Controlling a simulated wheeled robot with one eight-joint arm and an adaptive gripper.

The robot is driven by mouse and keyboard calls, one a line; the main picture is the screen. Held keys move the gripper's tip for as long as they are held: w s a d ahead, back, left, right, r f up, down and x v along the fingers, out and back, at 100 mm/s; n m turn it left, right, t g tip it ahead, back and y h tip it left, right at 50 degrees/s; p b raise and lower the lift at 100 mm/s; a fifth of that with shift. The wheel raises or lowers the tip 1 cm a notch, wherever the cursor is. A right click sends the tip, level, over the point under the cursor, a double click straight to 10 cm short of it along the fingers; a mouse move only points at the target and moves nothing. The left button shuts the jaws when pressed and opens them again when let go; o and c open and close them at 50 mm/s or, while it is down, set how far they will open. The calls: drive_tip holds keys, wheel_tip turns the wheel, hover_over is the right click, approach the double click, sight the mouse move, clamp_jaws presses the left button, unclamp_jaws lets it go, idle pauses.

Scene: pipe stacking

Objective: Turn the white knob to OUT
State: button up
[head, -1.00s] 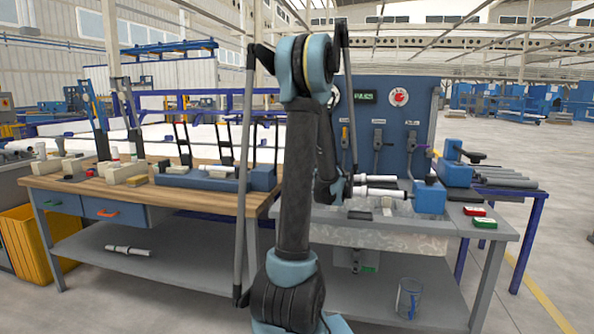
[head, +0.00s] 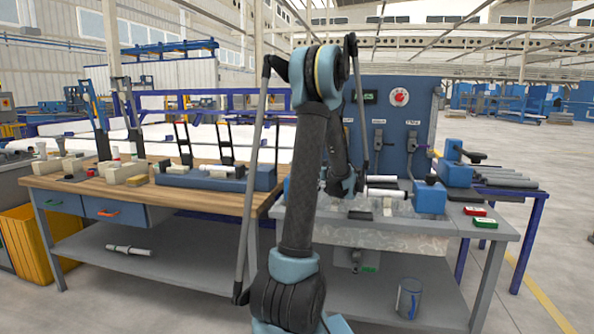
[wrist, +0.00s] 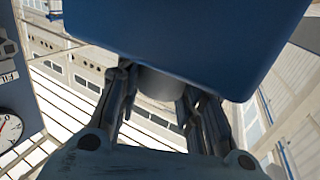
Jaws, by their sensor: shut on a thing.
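In the wrist view, my gripper (wrist: 158,92) has its dark fingers on both sides of a short pale cylinder, taken to be the white knob (wrist: 162,84). The knob sticks out from a large blue block (wrist: 190,35) that fills the top of the view. The fingers are shut on it. In the head view, my gripper (head: 343,187) is low behind my arm at the wet bench, its fingers mostly hidden. The knob cannot be made out there. No OUT mark is legible, so the knob's setting cannot be told.
A white pipe (head: 386,192) lies beside my gripper, by a blue clamp block (head: 429,197). Red (head: 475,211) and green (head: 485,223) blocks sit at the bench's right.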

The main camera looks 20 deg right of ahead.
drive_tip(key=shift+d, duration=0.15)
drive_tip(key=o, duration=1.1)
drive_tip(key=v, duration=1.1)
drive_tip(key=shift+s+d, duration=0.2)
drive_tip(key=shift+s, duration=0.15)
